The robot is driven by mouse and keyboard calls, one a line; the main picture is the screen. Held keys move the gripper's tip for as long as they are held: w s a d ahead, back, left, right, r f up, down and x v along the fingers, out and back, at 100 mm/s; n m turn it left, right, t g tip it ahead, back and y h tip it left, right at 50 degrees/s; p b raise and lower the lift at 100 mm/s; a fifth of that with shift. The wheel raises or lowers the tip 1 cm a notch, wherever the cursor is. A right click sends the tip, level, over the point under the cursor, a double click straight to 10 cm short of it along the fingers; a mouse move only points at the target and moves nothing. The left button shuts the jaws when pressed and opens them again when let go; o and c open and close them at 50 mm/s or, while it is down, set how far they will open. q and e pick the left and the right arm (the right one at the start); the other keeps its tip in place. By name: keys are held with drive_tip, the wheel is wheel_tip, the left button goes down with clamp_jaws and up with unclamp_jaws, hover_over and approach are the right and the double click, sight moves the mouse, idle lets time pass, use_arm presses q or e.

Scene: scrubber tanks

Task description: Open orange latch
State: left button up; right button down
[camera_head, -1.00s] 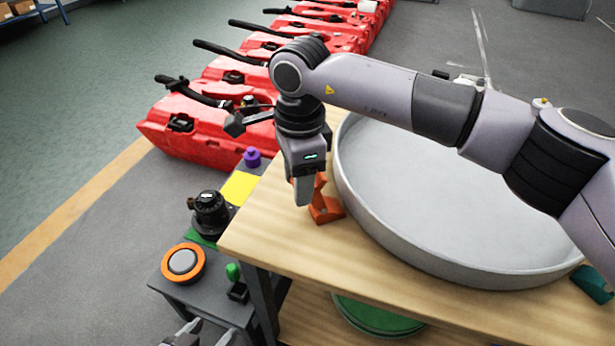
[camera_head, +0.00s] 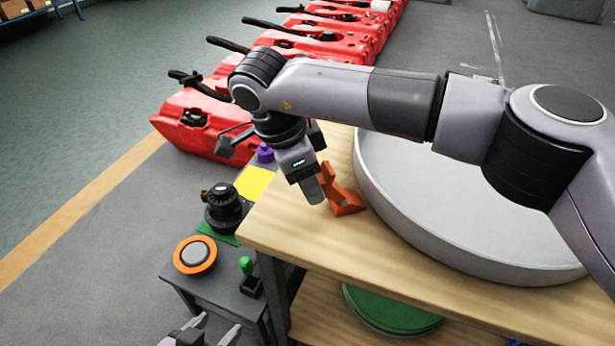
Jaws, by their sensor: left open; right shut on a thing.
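The orange latch (camera_head: 345,203) stands on the wooden table top near its left edge, left of the large grey round tank (camera_head: 372,190). Its base lies on the wood and an upper part leans up to the left. My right gripper (camera_head: 313,192) comes down from above at the latch's left side, shut on the orange latch. The far finger and the exact contact are hidden behind the gripper. My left gripper (camera_head: 205,332) is open and empty at the bottom edge, in front of the small dark side table (camera_head: 215,288).
The side table holds an orange-rimmed grey button (camera_head: 195,255), a green knob (camera_head: 246,265) and a black knob (camera_head: 224,208). A purple knob (camera_head: 265,153) stands beyond a yellow patch (camera_head: 265,184). Red tanks (camera_head: 195,120) line the back. A green lid (camera_head: 390,310) lies on the lower shelf.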

drive_tip(key=c, duration=0.6)
unclamp_jaws()
drive_tip(key=shift+c, duration=0.2)
drive_tip(key=shift+a, duration=0.1)
drive_tip(key=v, duration=0.7)
drive_tip(key=shift+s, duration=0.1)
